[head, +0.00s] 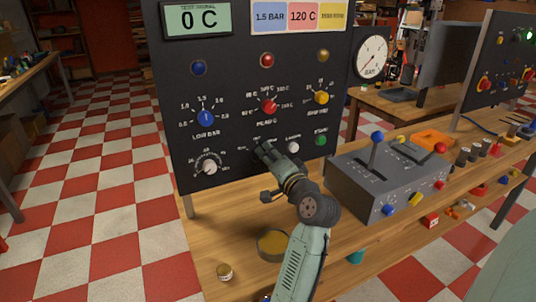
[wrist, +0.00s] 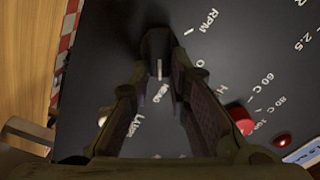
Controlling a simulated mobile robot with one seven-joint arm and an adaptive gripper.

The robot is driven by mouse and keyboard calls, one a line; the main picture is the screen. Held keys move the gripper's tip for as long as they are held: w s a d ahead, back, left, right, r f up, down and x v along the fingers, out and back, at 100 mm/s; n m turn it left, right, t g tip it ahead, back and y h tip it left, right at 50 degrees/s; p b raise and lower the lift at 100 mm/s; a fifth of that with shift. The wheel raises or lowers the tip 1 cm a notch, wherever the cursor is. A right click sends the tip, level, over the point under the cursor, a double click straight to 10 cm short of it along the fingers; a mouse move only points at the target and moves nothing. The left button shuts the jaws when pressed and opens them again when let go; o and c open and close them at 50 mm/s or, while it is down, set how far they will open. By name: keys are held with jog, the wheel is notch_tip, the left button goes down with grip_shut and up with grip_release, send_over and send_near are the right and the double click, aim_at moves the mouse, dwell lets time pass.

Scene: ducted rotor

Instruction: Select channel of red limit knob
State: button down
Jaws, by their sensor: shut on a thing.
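A dark selector knob (wrist: 158,46) sits on the black panel (head: 225,65), with a white pointer line aimed down in the wrist view, toward small white lettering that I cannot read surely. My gripper (head: 262,152) is shut on this knob, its fingers on either side of it; it also shows in the wrist view (wrist: 160,72). In the head view the gripper hides most of the knob. The red limit knob (head: 269,106) is above it on the panel and shows at the right in the wrist view (wrist: 240,116). The label "RPM" is above right of the selector in the wrist view.
A blue knob (head: 206,117), a yellow knob (head: 321,97), a white dial (head: 209,167), a white button (head: 293,147) and a green button (head: 321,140) are on the panel. The display (head: 197,19) reads 0 C. A grey lever box (head: 385,180) stands right of my arm.

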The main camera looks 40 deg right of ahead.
jog(key=c, duration=1.5)
grip_release()
jog(key=shift+s, duration=0.1)
jog(key=v, duration=1.1)
jog(key=shift+s+a, duration=0.2)
jog(key=shift+s, duration=0.2)
